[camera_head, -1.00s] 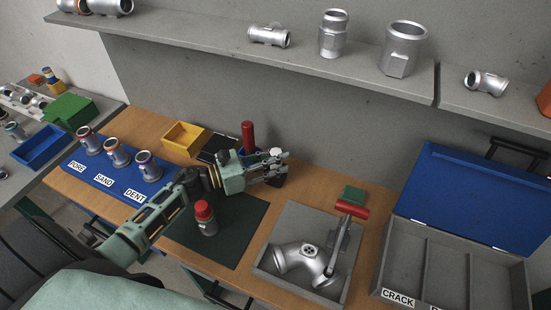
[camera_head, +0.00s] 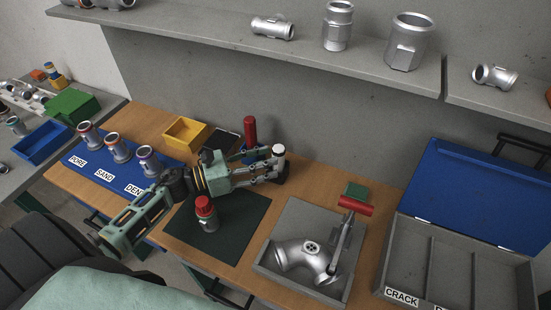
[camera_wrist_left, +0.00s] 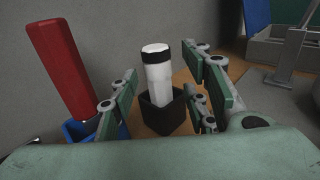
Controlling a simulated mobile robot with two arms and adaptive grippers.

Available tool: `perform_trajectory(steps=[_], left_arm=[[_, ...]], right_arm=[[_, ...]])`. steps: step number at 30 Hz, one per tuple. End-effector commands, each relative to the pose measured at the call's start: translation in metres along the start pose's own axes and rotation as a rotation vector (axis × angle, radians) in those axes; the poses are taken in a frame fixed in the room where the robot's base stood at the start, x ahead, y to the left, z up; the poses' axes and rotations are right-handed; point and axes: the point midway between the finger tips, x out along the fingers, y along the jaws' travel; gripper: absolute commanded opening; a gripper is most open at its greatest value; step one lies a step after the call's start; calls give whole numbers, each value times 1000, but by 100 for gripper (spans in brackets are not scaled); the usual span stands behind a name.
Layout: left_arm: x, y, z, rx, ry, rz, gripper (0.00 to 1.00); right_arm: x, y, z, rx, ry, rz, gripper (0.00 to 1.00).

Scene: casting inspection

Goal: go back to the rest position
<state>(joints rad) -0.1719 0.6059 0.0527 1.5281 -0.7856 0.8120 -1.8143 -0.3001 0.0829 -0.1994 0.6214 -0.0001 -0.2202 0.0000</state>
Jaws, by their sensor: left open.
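My left gripper (camera_head: 266,168) is open over the workbench, its fingers pointing right. In the left wrist view its fingers (camera_wrist_left: 160,100) stand on both sides of a white cylinder with a black band (camera_wrist_left: 157,75). The cylinder stands upright in a black square holder (camera_wrist_left: 164,113), and I see a gap between it and the fingers. In the head view the cylinder's white top (camera_head: 278,150) shows by the fingertips. My right gripper is not in view.
A red-handled tool (camera_wrist_left: 62,75) stands in a blue holder left of the fingers. A red-capped bottle (camera_head: 206,212) stands on the dark green mat (camera_head: 236,243) below my arm. A grey tray (camera_head: 262,268) holds a metal pipe casting (camera_head: 300,258). A shelf (camera_head: 200,24) runs above.

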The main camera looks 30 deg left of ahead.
Motion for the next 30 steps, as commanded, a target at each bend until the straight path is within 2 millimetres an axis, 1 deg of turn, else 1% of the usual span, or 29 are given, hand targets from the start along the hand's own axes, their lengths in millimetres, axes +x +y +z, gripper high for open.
perform_trajectory(steps=[1, 6, 9, 13, 16, 17, 20, 24, 27, 30], left_arm=[[-9, -2, -5, 1, 2, 0, 43], [-29, -1, -1, 0, 0, 1, 43], [-34, -2, 0, 0, 0, 0, 43], [-34, -1, 2, 1, -1, 0, 43], [-34, -1, 10, 1, -1, 0, 43], [-34, -1, 16, 1, -2, 0, 43], [-34, -1, 41, 1, -2, 0, 43], [-34, -1, 89, 1, -2, 0, 43], [-34, -1, 120, 0, -1, 0, 43], [-34, -1, 145, 0, -1, 0, 43]], right_arm=[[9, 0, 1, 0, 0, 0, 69], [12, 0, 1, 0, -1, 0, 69], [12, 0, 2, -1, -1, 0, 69], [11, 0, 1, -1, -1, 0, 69], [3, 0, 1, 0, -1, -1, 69], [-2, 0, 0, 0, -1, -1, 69], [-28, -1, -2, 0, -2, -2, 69], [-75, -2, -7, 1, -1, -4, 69], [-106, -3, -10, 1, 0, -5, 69], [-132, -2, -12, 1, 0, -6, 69]])
